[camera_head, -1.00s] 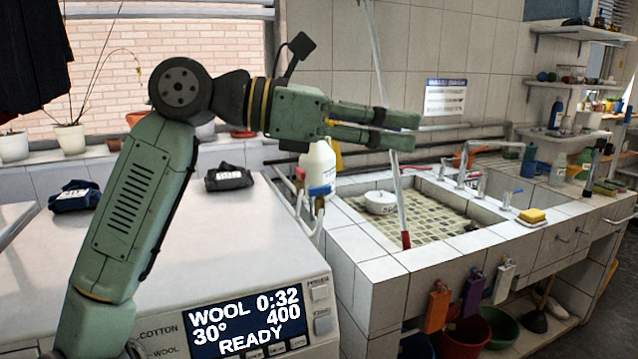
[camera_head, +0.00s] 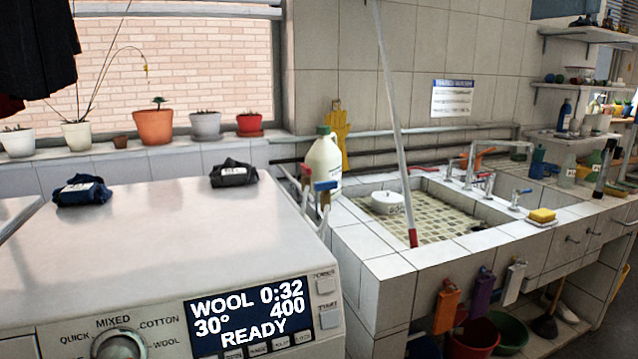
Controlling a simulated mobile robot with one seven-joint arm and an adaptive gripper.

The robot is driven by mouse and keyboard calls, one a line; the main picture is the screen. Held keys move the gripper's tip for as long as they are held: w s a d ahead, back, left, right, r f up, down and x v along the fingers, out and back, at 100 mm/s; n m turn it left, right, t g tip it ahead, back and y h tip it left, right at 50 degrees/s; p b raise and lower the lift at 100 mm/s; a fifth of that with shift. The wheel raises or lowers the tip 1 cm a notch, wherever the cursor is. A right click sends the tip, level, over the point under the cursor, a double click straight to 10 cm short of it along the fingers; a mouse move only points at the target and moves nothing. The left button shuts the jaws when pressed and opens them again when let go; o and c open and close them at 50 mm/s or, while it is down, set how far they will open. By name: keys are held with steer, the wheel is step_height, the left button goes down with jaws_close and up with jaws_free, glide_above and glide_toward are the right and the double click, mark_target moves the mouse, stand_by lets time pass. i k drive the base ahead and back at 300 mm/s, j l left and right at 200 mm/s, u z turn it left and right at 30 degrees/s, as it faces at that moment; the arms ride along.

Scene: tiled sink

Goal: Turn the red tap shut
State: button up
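A small red tap handle (camera_head: 306,172) stands behind the right rear corner of the white washing machine (camera_head: 130,240), in front of the wall beside the sink. A tap with a blue handle (camera_head: 325,185) is just to its right, with pale hoses running down below. The red handle is small here, and its exact turn is hard to tell. My gripper is out of view, and no part of my arm shows.
A white jug (camera_head: 323,160) stands close behind the taps. Two dark folded cloths (camera_head: 82,190) (camera_head: 233,173) lie on the machine. Its middle top is clear.

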mark_target(306, 170)
steer(key=l+u, duration=0.1)
steer(key=u, duration=0.3)
steer(key=i+l+u, duration=0.1)
steer(key=u, duration=0.3)
steer(key=l+u, duration=0.15)
steer(key=u, duration=0.25)
steer(key=l+u, duration=0.3)
steer(key=l, duration=0.3)
steer(key=l+u, duration=0.35)
steer(key=l, duration=0.2)
steer(key=i+l, duration=0.05)
